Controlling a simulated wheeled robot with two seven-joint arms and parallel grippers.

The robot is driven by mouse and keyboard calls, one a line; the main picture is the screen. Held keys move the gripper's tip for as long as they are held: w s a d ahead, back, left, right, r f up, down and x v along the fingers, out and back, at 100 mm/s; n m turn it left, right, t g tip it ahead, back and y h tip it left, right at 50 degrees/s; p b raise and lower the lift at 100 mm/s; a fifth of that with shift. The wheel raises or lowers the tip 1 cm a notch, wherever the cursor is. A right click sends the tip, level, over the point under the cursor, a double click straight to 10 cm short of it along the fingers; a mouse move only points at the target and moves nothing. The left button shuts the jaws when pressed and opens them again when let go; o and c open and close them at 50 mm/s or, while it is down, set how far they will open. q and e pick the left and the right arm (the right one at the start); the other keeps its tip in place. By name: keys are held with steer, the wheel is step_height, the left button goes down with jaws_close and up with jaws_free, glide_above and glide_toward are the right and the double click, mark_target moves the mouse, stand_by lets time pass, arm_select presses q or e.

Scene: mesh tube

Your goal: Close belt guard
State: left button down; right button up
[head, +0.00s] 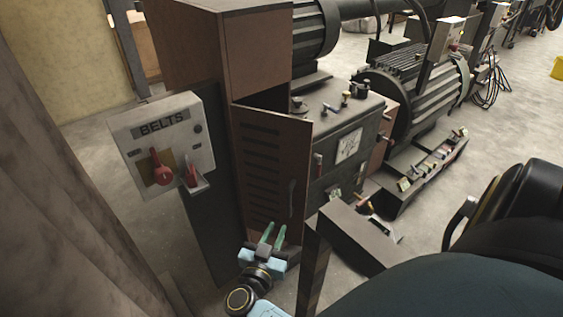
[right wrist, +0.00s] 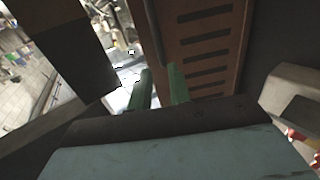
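The belt guard is a brown louvred door (head: 272,165) on a tall brown cabinet, standing ajar. It also shows in the right wrist view (right wrist: 205,45), close beyond my fingers. A dark upright handle (head: 292,198) is near its free edge. My right gripper (head: 273,234) has green fingers, apart with a gap between them. It is low in front of the door, below and left of the handle. In the right wrist view the gripper (right wrist: 161,78) points towards the door and looks empty; whether it touches the door I cannot tell. My left gripper is out of view.
A grey BELTS switch box (head: 162,145) with red levers is left of the door. A dark post and beam (head: 358,237) stand right of my right gripper. Ribbed motors (head: 412,95) and a control box (head: 345,150) lie behind. Open floor (head: 510,115) is at right.

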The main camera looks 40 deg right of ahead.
steer(key=shift+s+a, duration=0.35)
steer(key=shift+a, duration=0.25)
